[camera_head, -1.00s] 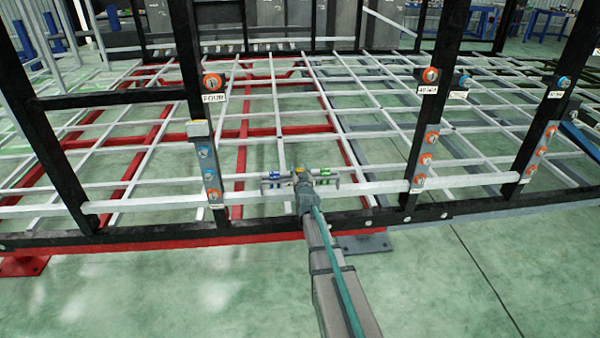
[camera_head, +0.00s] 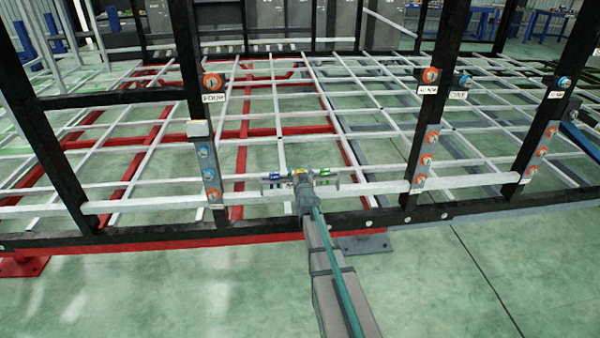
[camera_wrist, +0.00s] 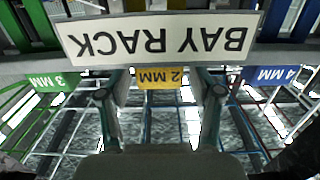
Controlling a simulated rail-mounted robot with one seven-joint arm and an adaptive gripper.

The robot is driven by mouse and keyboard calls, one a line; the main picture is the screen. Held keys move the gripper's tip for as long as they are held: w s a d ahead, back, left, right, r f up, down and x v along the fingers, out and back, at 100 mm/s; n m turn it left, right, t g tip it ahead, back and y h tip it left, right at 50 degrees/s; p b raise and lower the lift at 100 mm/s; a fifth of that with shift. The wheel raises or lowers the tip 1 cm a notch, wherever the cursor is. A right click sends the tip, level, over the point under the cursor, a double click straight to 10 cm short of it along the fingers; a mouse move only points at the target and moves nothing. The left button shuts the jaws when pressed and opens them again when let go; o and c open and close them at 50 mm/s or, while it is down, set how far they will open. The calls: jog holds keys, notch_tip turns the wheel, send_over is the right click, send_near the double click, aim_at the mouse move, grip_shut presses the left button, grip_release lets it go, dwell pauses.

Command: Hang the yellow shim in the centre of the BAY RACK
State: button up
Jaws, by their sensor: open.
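The yellow shim, marked 2 MM (camera_wrist: 163,77), shows below the middle of the white BAY RACK sign (camera_wrist: 158,38), which appears upside down in the wrist view. It is a small yellow spot in the head view (camera_head: 299,172), at the centre of the rack. My gripper (camera_wrist: 161,92) is open, with one finger on each side of the yellow shim in the wrist picture. I see no contact between fingers and shim, and cannot tell the depth between them. In the head view my gripper (camera_head: 303,183) is at the rack.
A green 3 MM shim (camera_wrist: 52,80) is left and a blue 4 MM shim (camera_wrist: 277,74) right in the wrist view. A white rail (camera_head: 375,188) runs behind my gripper between black posts (camera_head: 425,115). Open green floor (camera_head: 180,295) lies in front of the chassis.

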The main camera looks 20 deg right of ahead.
jog(key=shift+r, duration=0.25)
jog(key=f+v, duration=0.1)
jog(key=v, duration=1.1)
jog(key=s+a+f+n+g+y, duration=0.1)
jog(key=s+a+f+g+y, duration=0.15)
jog(key=s+a+f, duration=0.55)
jog(key=s+a+f+g+y, duration=0.15)
jog(key=s+f+g, duration=0.25)
jog(key=f, duration=0.8)
jog(key=s+a+f+n+g+y, duration=0.1)
jog(key=s+a+f+g, duration=0.3)
jog(key=f, duration=0.5)
jog(key=s+a+f+g, duration=0.2)
jog(key=s+f, duration=0.1)
jog(key=s, duration=0.4)
jog(key=s+a+f+n+g, duration=0.1)
jog(key=s+a+f+g, duration=0.1)
jog(key=s+f, duration=0.35)
jog(key=s+a+f+g, duration=0.1)
jog(key=s+a+g, duration=0.15)
jog(key=s, duration=0.65)
jog(key=s+a+g, duration=0.2)
jog(key=s+g, duration=0.4)
jog(key=s, duration=1.2)
jog(key=shift+s+f+n, duration=0.2)
jog(key=shift+f+n, duration=0.1)
jog(key=shift+f, duration=0.1)
